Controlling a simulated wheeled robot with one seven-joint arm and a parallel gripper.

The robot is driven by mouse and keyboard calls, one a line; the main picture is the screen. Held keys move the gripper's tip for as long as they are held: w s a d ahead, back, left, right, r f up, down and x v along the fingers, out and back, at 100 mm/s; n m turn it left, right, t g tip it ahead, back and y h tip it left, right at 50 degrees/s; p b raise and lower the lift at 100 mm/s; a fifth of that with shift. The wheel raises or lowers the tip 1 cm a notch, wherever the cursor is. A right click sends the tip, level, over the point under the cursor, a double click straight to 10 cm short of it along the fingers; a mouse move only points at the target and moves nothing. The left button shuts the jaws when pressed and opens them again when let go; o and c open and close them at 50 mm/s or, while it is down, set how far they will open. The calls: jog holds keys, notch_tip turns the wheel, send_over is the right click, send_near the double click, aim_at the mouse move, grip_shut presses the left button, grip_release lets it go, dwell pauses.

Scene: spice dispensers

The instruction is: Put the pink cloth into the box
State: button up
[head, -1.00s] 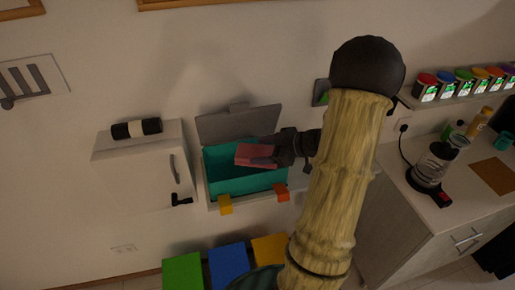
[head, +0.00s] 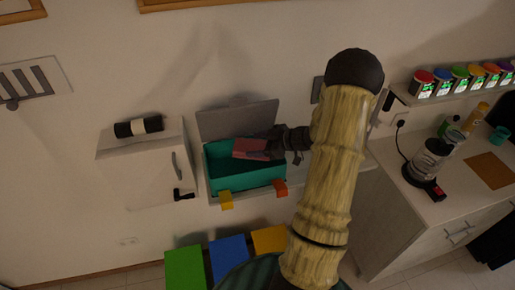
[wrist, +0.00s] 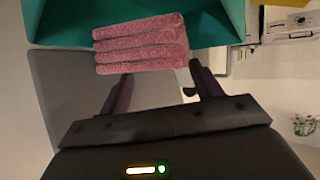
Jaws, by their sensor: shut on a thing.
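The pink cloth (head: 251,148) is a folded stack, held over the open top of the teal box in the head view. In the wrist view the cloth (wrist: 142,44) shows its folded layers between the fingertips. My gripper (head: 272,143) reaches in from the right and is shut on the cloth; its two fingers also show in the wrist view (wrist: 157,74). The teal box (head: 250,180) stands on a shelf against the wall, its grey lid (head: 238,120) raised at the back. I cannot tell whether the cloth touches the box's inside.
A yellow clip (head: 226,200) and an orange clip (head: 280,188) sit at the box's front. A white cabinet (head: 140,170) with a black roll (head: 138,127) on top is close on the left. Coloured blocks (head: 229,259) stand below. A counter (head: 440,205) is at right.

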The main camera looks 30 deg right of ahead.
notch_tip(320, 180, down, 2)
jog(key=shift+f+p, duration=0.1)
jog(key=shift+p, duration=0.35)
jog(key=shift+w+d+f+p, duration=0.1)
jog(key=shift+w+f+p, duration=0.15)
jog(key=shift+p, duration=0.2)
jog(key=shift+s, duration=0.1)
jog(key=shift+f+b, duration=0.3)
jog(key=shift+f, duration=0.1)
jog(key=shift+f, duration=0.25)
jog(key=o, duration=1.3)
jog(key=shift+c, duration=0.2)
